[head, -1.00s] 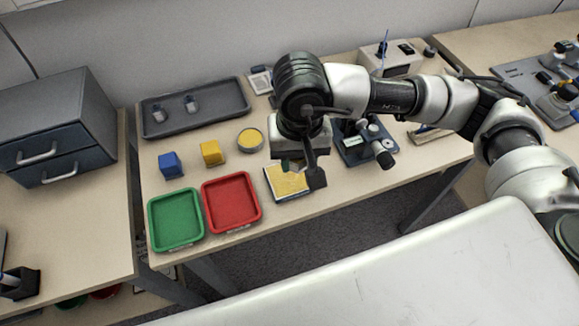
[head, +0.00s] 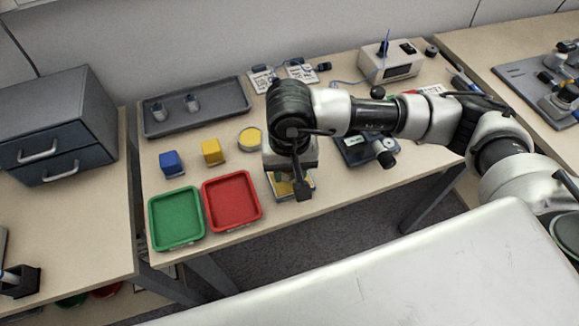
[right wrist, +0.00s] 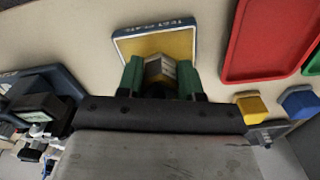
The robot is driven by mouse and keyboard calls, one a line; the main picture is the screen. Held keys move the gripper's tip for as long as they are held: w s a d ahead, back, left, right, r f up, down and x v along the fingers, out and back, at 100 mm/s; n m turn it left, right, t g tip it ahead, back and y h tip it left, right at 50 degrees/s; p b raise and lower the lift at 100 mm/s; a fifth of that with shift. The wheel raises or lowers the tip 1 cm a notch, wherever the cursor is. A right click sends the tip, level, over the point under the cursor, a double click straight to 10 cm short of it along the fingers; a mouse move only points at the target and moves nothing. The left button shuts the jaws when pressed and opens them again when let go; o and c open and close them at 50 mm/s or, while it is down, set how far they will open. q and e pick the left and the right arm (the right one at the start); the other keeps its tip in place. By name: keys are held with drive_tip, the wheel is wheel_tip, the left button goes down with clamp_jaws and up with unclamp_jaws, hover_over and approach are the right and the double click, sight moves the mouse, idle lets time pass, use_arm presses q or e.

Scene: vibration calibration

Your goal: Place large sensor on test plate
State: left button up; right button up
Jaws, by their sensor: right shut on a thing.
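The test plate (head: 279,190) is a yellow square with a blue rim near the front edge of the middle table, partly hidden by my right gripper (head: 297,187). In the right wrist view the plate (right wrist: 183,43) shows its printed label. My right gripper (right wrist: 160,78), with green fingers, is shut on the large sensor (right wrist: 159,69), a silver block-like piece. The sensor is over the plate's yellow face; I cannot tell whether it touches. My left gripper is not in view.
A red tray (head: 253,219) lies just left of the plate, with a green tray (head: 154,232) beyond. Yellow (head: 211,152) and blue (head: 171,164) blocks and a round yellow-topped disc (head: 249,138) are close by. A grey tray (head: 215,118) holds two small silver pieces.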

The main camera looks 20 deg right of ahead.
drive_tip(key=o, duration=1)
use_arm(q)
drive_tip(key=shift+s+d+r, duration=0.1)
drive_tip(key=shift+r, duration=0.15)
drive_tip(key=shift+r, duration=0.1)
use_arm(e)
drive_tip(key=shift+r, duration=0.15)
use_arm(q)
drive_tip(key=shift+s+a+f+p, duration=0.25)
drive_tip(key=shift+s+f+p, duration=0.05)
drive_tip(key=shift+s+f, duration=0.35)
use_arm(e)
wheel_tip(320, 180, up, 12)
drive_tip(key=shift+f, duration=0.1)
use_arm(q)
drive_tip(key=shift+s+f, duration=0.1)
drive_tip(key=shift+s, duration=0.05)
